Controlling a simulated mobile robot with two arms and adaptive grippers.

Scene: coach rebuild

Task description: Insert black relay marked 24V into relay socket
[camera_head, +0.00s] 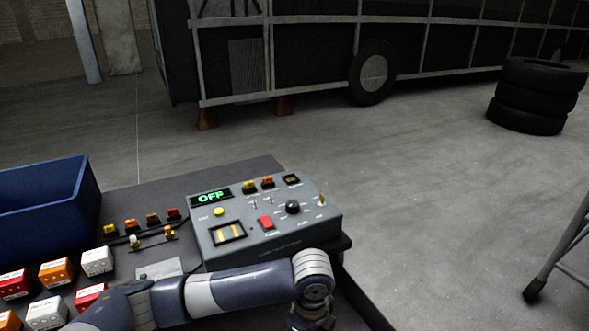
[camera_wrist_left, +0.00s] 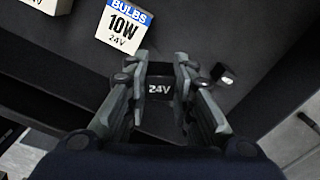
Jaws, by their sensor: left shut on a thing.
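The black relay marked 24V (camera_wrist_left: 160,90) is between the fingers of my left gripper (camera_wrist_left: 159,88) in the left wrist view. The gripper is shut on it, with the label facing the camera. In the head view my left gripper (camera_head: 311,322) is at the bottom edge, mostly cut off, and the relay is hidden there. It is in front of the grey control box (camera_head: 270,250), apart from its panel. My right gripper is out of view.
The box display (camera_head: 210,197) reads OFF. Several coloured cartons (camera_head: 56,271) and a blue bin (camera_head: 45,205) are at left. A bulbs carton (camera_wrist_left: 124,27) and a small shiny-ended part (camera_wrist_left: 225,75) lie near my gripper. Tyres (camera_head: 535,95) stand on the floor, far right.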

